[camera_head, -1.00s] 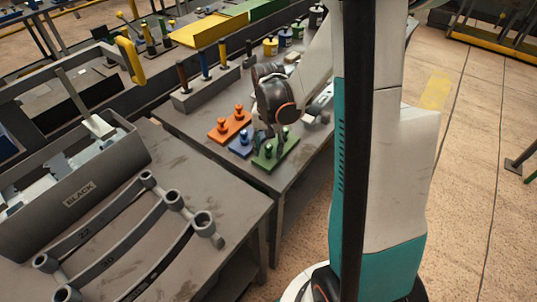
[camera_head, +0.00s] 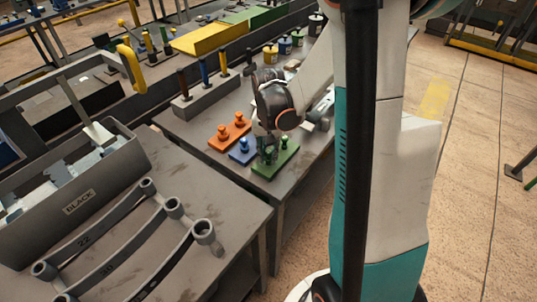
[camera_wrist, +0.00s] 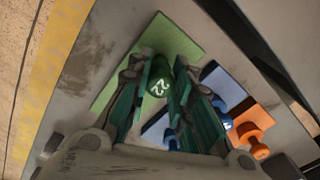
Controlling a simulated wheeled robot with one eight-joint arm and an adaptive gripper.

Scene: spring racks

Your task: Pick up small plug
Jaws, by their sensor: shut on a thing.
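A green board (camera_head: 272,170) with green plugs lies on the grey table. My gripper (camera_head: 268,152) is over the near part of this board, pointing down. In the wrist view, my gripper (camera_wrist: 164,70) has its teal fingers on both sides of a green plug (camera_wrist: 158,87) marked 22, and is shut on it. The green board (camera_wrist: 113,80) is right behind the plug; I cannot tell if the plug is clear of it. Another green plug (camera_head: 284,142) stands on the board beside my gripper. In the head view my fingers largely hide the held plug.
A blue board with a blue plug (camera_head: 244,146) and an orange board with orange plugs (camera_head: 222,132) lie close to the left. Several coloured pots (camera_head: 271,53) stand farther back.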

